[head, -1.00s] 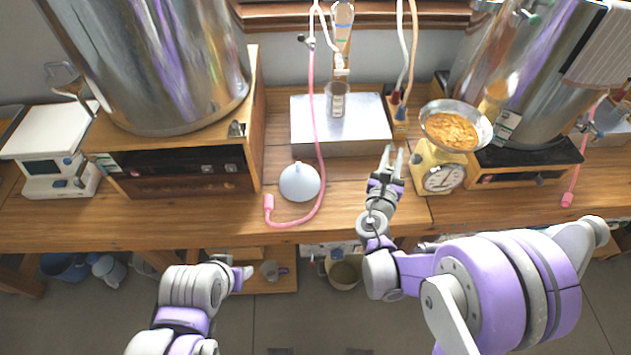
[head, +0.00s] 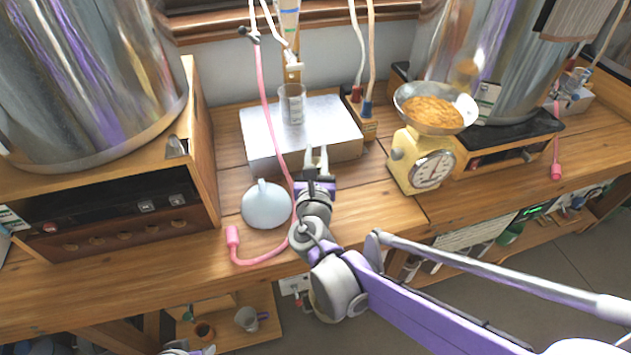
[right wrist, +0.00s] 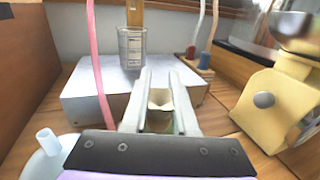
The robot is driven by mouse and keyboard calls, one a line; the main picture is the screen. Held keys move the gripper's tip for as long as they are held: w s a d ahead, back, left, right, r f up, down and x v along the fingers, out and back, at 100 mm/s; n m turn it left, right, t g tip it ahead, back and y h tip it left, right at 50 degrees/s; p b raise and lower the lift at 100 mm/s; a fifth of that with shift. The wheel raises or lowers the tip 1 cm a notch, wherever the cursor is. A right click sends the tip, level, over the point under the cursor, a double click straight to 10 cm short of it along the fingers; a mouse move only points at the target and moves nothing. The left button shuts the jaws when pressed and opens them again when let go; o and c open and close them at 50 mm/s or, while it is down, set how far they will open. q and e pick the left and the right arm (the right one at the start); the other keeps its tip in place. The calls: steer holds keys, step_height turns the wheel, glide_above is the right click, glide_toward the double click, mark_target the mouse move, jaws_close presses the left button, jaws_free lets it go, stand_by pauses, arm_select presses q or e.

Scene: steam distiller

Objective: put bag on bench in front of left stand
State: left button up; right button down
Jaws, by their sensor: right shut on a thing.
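My right gripper (head: 316,165) is over the bench (head: 375,212), in front of the metal box in the middle. In the right wrist view, its jaws (right wrist: 158,100) are closed around a small cream and greenish thing (right wrist: 160,99), probably the bag. The fingers hide most of it, and I cannot make it out in the head view. The left stand (head: 195,140) is a wooden housing with a dark front panel, under the large steel vessel at left. Only a bit of my left arm shows at the bottom edge; its jaws cannot be judged.
A pale blue funnel (head: 267,205) and a pink hose (head: 262,257) lie between the left stand and my right gripper. A beaker (head: 293,105) stands on the metal box (head: 258,150). A yellow scale (head: 405,160) is at right. The bench strip before the left stand looks clear.

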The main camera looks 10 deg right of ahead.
step_height(320, 180, down, 5)
steer(key=shift+f+b, duration=0.1)
steer(key=shift+b, duration=0.7)
steer(key=c, duration=1.2)
jaws_free()
steer(key=shift+f, duration=0.15)
steer(key=o, duration=0.5)
steer(key=shift+r, duration=0.25)
steer(key=p+v, duration=0.1)
steer(key=v, duration=1.1)
